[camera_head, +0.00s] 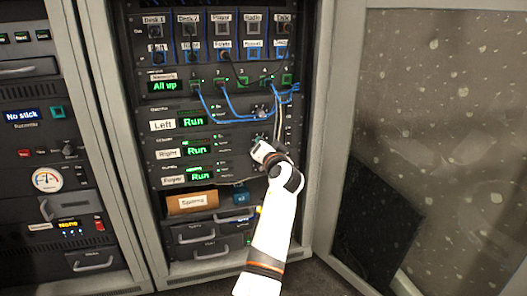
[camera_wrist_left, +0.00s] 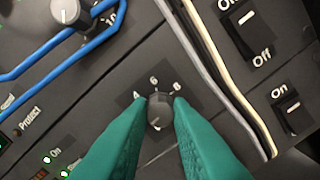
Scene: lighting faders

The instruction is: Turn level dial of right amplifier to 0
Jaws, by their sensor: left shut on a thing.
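The right amplifier (camera_head: 208,161) is the rack row labelled "Right", with a green "Run" display. Its level dial is hidden behind my gripper in the head view. In the left wrist view the dial (camera_wrist_left: 159,104) is a small dark grey knob with a light pointer mark on its lower left edge. White scale figures show above it, among them a 6; others are partly covered. My left gripper (camera_head: 257,146) is at this row, and its two green fingers (camera_wrist_left: 160,111) are shut on the dial from both sides. My right gripper is not in view.
Blue cables (camera_head: 235,115) loop just above the gripper. Grey and cream cables (camera_wrist_left: 225,75) run beside the dial, near On/Off switches (camera_wrist_left: 292,108). An open cabinet door stands at right.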

